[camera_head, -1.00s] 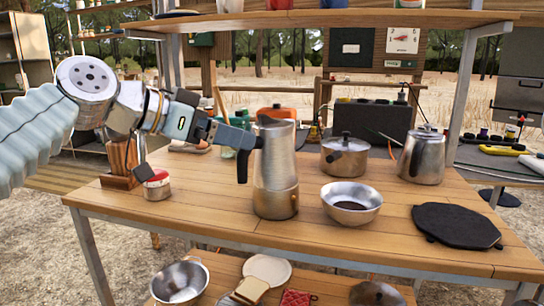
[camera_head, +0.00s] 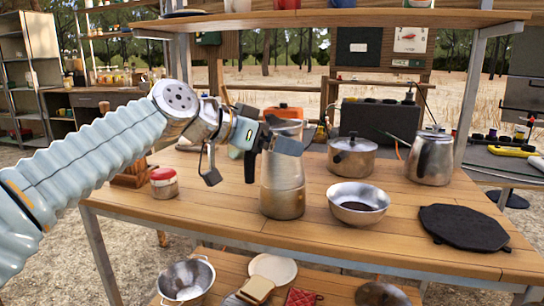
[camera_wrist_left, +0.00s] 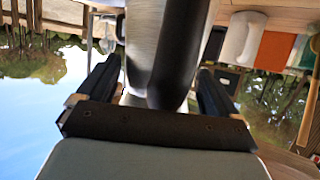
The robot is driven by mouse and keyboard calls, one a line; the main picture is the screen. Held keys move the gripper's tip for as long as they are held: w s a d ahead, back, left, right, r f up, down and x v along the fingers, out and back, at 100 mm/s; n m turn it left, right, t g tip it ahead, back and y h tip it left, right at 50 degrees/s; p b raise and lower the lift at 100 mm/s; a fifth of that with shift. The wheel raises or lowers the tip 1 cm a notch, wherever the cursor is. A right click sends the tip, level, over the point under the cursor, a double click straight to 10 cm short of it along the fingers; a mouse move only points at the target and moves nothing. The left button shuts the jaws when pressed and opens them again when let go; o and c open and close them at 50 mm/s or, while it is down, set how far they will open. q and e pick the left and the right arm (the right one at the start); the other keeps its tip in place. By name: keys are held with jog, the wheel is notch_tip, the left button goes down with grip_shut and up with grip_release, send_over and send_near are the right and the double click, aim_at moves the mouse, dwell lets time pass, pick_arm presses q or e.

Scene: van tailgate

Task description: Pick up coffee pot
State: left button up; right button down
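The tall metal coffee pot (camera_head: 283,184) stands upright on the wooden table, its black handle (camera_head: 250,166) on its left side. My left gripper (camera_head: 280,140) is at the pot's upper part and hides some of it. In the left wrist view the gripper's two fingers (camera_wrist_left: 160,85) are spread apart, with the dark handle (camera_wrist_left: 178,55) and part of the metal body (camera_wrist_left: 143,40) between them. I see a gap beside the handle; whether a finger touches the pot I cannot tell. My right gripper is not in view.
On the wooden table (camera_head: 230,213) a red-lidded jar (camera_head: 164,184) stands left of the pot. A metal bowl (camera_head: 358,203), lidded pot (camera_head: 352,157), metal kettle (camera_head: 430,158) and black mat (camera_head: 463,228) are to its right. A shelf (camera_head: 330,18) spans above.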

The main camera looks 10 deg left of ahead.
pick_arm(q)
jog(key=c, duration=0.9)
jog(key=shift+r, duration=0.1)
jog(key=shift+c, duration=1.2)
jog(key=shift+r, duration=0.1)
